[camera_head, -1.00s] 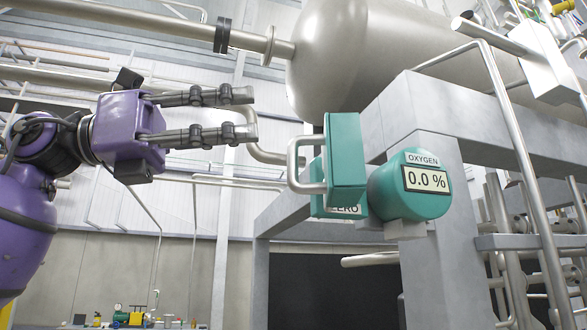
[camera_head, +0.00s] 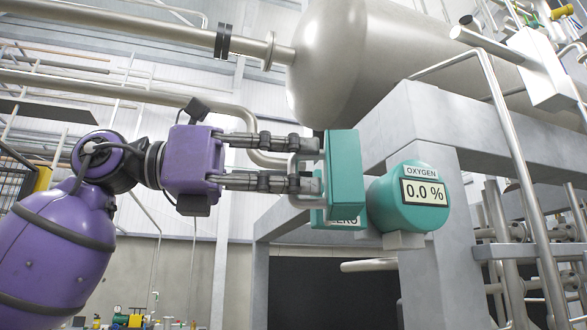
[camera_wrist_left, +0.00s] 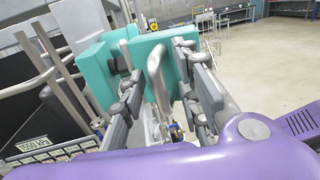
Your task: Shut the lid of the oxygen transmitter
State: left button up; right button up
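The oxygen transmitter (camera_head: 410,197) is a round teal housing with a display reading 0.0 % under the word OXYGEN. Its teal lid (camera_head: 345,170) stands open to the left of the display, partly covering a panel with the word ZERO (camera_head: 345,223). A grey bar handle (camera_head: 292,168) sticks out from the lid's left side. My left gripper (camera_head: 312,165) is at the handle, its two fingers apart, one above and one below. In the left wrist view the handle (camera_wrist_left: 156,75) lies between the open fingers, with the lid (camera_wrist_left: 150,48) behind it. I cannot tell whether the fingers touch it. My right gripper is not in view.
A grey steel frame (camera_head: 435,255) stands right behind and below the transmitter. A large metal tank (camera_head: 345,60) is above it, and a slanting pipe (camera_head: 520,170) runs down at the right.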

pick_arm(q)
grip_shut()
jog(key=shift+d, duration=0.15)
jog(key=shift+r, duration=0.1)
dwell(0.4)
jog(key=shift+t, duration=0.3)
